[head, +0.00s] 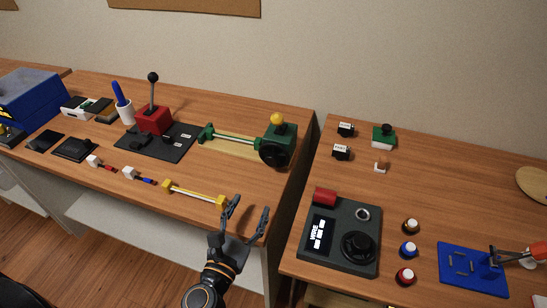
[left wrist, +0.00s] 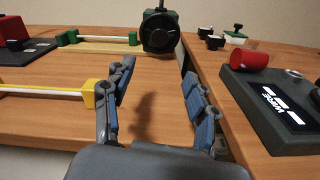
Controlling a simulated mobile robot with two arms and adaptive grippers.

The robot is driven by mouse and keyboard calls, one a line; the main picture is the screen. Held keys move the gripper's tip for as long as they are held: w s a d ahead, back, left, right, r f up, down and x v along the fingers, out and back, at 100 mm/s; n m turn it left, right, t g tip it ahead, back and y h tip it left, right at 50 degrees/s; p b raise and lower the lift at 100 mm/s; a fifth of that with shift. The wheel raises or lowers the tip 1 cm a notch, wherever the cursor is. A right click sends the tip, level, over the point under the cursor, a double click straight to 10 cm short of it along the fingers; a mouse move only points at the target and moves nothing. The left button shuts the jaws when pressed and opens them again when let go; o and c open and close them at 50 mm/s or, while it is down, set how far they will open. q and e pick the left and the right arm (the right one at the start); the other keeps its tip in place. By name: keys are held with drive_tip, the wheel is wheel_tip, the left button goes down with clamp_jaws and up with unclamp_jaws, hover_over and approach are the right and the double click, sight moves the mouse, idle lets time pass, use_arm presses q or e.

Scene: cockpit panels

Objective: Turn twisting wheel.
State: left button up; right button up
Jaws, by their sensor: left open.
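A black wheel (head: 275,153) is mounted on the front of a green block with a yellow knob on top, near the right end of the left table. The wheel also shows in the left wrist view (left wrist: 159,32), at the top centre, beyond the fingertips. My left gripper (head: 249,207) is open and empty, with its fingers pointing toward the wheel. It is apart from the wheel, nearer the table's front edge. In the left wrist view its fingers (left wrist: 158,75) are spread wide with bare table between them. My right gripper is not in view.
A yellow-ended bar (head: 194,194) lies just left of my left gripper. A dark panel (head: 340,232) with a round black dial (head: 358,246) and a red cylinder (head: 324,197) sits on the right table. A gap separates the tables. The wood before the wheel is clear.

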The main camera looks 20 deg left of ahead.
use_arm(q)
drive_tip(key=shift+w+r, duration=0.15)
drive_tip(key=shift+w, duration=0.25)
drive_tip(key=shift+w+r+p, duration=0.1)
drive_tip(key=shift+w+p, duration=0.25)
drive_tip(key=p, duration=0.2)
approach(271, 162)
drive_tip(key=w, duration=0.6)
drive_tip(key=shift+p, duration=0.3)
drive_tip(key=shift+w, duration=0.85)
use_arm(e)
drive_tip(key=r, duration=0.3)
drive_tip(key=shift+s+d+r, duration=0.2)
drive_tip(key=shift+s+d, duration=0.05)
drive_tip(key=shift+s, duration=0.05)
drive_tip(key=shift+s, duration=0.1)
use_arm(q)
drive_tip(key=c, duration=1.2)
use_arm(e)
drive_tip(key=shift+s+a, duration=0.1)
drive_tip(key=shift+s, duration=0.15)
use_arm(q)
drive_tip(key=shift+o, duration=0.2)
drive_tip(key=shift+m, duration=0.4)
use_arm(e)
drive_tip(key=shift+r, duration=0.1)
